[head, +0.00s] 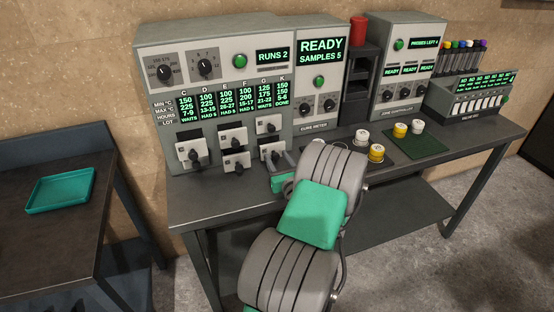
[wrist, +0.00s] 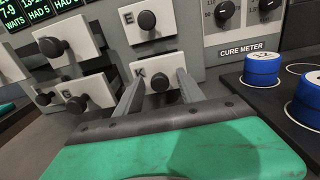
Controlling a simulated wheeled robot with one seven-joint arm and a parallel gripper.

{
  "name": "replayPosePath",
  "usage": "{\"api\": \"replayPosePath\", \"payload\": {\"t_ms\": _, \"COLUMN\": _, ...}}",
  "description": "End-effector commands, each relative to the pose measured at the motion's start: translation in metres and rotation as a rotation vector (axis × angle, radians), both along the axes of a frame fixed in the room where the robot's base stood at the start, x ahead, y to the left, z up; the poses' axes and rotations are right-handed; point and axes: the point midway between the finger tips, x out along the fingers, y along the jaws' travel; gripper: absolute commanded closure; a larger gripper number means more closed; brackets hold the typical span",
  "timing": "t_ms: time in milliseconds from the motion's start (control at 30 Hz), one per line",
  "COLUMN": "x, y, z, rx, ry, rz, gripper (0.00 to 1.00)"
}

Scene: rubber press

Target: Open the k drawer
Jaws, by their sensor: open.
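The K drawer (wrist: 178,70) has a white front with a dark round knob (wrist: 160,82) and a letter K. It sits below the E drawer (wrist: 150,35) and to the right of the G drawer (wrist: 88,92). It looks shut against the cabinet. My gripper (wrist: 160,77) is open, its two grey fingers pointing at the K drawer with the knob between them. I cannot tell whether they touch the front. In the head view my gripper (head: 277,169) is at the lower right drawer (head: 265,150), partly hidden by my arm.
The drawer cabinet (head: 160,80) stands on a dark bench (head: 215,200). Right of my gripper, blue round pieces (wrist: 262,68) stand on a dark mat in front of the cure meter (head: 318,75). A teal tray (head: 60,190) lies on the left table.

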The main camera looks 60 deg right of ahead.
Motion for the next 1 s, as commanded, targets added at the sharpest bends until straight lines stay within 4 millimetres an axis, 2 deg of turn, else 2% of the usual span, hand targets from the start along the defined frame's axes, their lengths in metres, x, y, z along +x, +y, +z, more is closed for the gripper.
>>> {"api": "replayPosePath", "payload": {"t_ms": 167, "x": -0.003, "y": 0.002, "z": -0.001, "rx": 0.001, "ry": 0.001, "rz": 0.000, "gripper": 0.54}}
{"api": "replayPosePath", "payload": {"t_ms": 500, "x": -0.053, "y": 0.039, "z": -0.002, "rx": 0.002, "ry": 0.000, "rz": -0.002, "gripper": 0.54}}
{"api": "replayPosePath", "payload": {"t_ms": 600, "x": -0.061, "y": 0.045, "z": -0.001, "rx": 0.001, "ry": -0.001, "rz": 0.000, "gripper": 0.54}}
{"api": "replayPosePath", "payload": {"t_ms": 1000, "x": -0.062, "y": 0.047, "z": 0.000, "rx": 0.000, "ry": 0.000, "rz": 0.002, "gripper": 0.54}}
